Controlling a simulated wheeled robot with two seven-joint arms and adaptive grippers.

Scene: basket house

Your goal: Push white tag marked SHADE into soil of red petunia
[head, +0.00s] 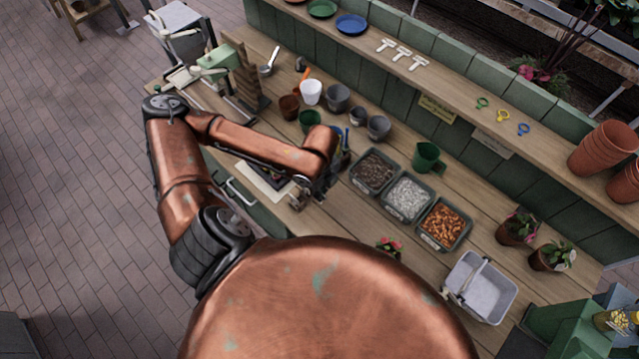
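Three white T-shaped tags (402,54) lie in a row on the raised back shelf. Their lettering is too small to read, so I cannot tell which is SHADE. A plant with red flowers (390,245), possibly the red petunia, shows just above my copper body, which hides its lower part; its soil is not visible. My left gripper (298,201) is low over the front of the bench, near a dark tray, left of the red flowers and well away from the tags. Its fingers are too small and covered to judge. My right gripper is out of view.
Bins of soil, white gravel and orange chips (444,224) stand mid-bench. Several small pots (337,98) are behind my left arm. Two potted plants (517,228) and a grey tub (482,285) are at right. Terracotta pots (603,147) stack on the shelf's right end.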

